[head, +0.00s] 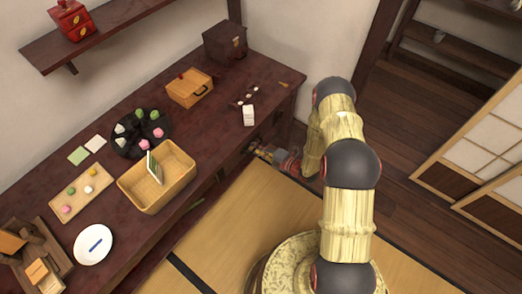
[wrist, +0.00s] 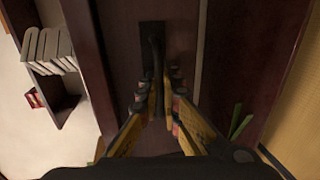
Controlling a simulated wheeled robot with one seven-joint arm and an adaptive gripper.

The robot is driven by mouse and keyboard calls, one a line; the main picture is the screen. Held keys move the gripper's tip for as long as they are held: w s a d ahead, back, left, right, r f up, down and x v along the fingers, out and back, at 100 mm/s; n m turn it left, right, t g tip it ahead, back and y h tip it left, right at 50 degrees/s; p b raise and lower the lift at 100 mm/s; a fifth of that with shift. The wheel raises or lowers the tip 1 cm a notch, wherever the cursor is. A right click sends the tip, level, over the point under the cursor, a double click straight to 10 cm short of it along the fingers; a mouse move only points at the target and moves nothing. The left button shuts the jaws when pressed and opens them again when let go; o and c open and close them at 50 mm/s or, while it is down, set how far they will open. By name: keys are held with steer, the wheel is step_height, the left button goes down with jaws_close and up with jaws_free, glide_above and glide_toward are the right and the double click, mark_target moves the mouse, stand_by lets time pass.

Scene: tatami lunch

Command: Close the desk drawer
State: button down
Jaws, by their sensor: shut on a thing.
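The desk (head: 215,100) is a long dark red-brown one along the wall. Its drawer front (wrist: 130,70) fills the middle of the wrist view, with a dark handle (wrist: 156,48) on a black plate. My gripper (wrist: 162,92) is shut on this handle, with its fingers on either side of it. In the head view my gripper (head: 262,152) reaches to the desk's front side, below the top edge, near the right end. My gripper and the desk edge hide most of the drawer there, and I cannot tell how far out it stands.
On the desktop are a wicker basket (head: 180,188), a dark round tray (head: 122,148), a small wooden box (head: 190,85), a dark box (head: 226,38) and a white plate (head: 79,250). Tatami floor (head: 220,235) lies open before the desk. Sliding screens (head: 480,150) stand at right.

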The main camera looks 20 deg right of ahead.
steer(key=shift+w+a, duration=0.25)
steer(key=shift+w, duration=0.05)
steer(key=c, duration=2.3)
jaws_free()
steer(key=v, duration=1.2)
steer(key=shift+w, duration=0.1)
